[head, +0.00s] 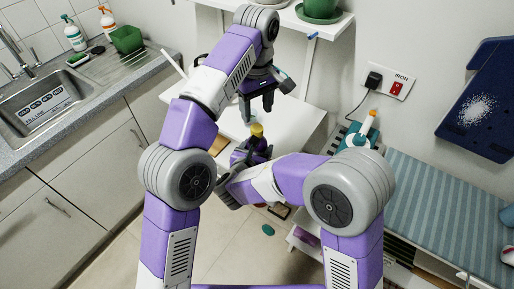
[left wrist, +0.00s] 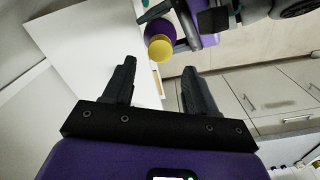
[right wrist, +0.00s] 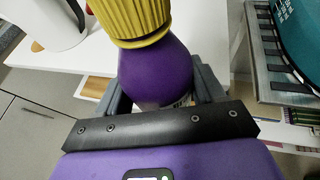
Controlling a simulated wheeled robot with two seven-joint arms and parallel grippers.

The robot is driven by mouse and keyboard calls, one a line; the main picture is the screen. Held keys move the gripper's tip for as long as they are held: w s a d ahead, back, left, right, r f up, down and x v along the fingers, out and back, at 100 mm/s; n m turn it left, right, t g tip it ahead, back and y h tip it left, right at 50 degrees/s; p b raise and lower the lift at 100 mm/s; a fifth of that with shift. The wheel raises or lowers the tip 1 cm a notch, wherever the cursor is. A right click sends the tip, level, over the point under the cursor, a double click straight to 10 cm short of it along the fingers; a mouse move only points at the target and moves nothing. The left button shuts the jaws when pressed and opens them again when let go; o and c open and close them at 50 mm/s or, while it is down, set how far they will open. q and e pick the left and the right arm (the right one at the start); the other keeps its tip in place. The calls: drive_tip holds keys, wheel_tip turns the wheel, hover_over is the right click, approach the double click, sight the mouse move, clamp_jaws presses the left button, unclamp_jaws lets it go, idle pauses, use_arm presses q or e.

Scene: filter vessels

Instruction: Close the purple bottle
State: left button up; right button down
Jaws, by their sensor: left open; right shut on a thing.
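The purple bottle (right wrist: 157,74) stands between the fingers of my right gripper (right wrist: 163,90), which is shut on it. A yellow ribbed cap (right wrist: 132,20) is at the bottle's top; I cannot tell how tightly it sits. In the head view the yellow cap (head: 257,130) shows above the bottle, which is partly hidden by my right gripper. My left gripper (head: 257,110) is open and empty, pointing down just above the cap and apart from it. In the left wrist view the cap (left wrist: 160,47) and purple bottle (left wrist: 158,28) lie beyond the open fingertips.
A white table (head: 225,120) is behind the bottle. A sink counter (head: 75,112) is at left. An ironing board (head: 440,200) with a teal iron (head: 352,137) is at right. A shelf (head: 310,22) with a green pot (head: 320,8) hangs above. A teal object (head: 268,230) lies on the floor.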

sight(257, 128)
use_arm(q)
drive_tip(key=shift+f, duration=3.1)
drive_tip(key=shift+c, duration=0.5)
